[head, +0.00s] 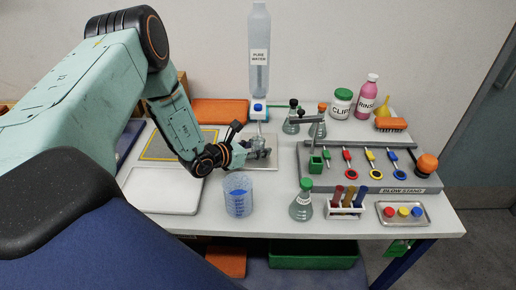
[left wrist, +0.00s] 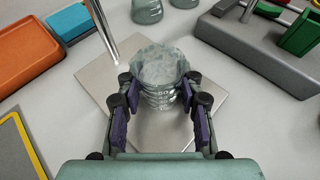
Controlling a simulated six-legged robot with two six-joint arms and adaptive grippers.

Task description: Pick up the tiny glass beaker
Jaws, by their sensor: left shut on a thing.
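My left gripper (head: 258,150) is shut on the tiny glass beaker, at the metal plate under the water dispenser. In the left wrist view, the clear glass beaker (left wrist: 160,68) stands between the two dark fingers of the left gripper (left wrist: 158,105), with finger pads on both sides. In the head view the beaker is mostly hidden by the gripper. I cannot tell whether its base touches the square metal plate (left wrist: 205,128). My right gripper is not in view.
A larger beaker with blue markings (head: 238,200) stands just in front. The pure water bottle (head: 259,60) rises behind the gripper. A grey blow stand (head: 385,187), flasks and a tube rack (head: 345,212) are to the right. A white slab (head: 165,193) lies left.

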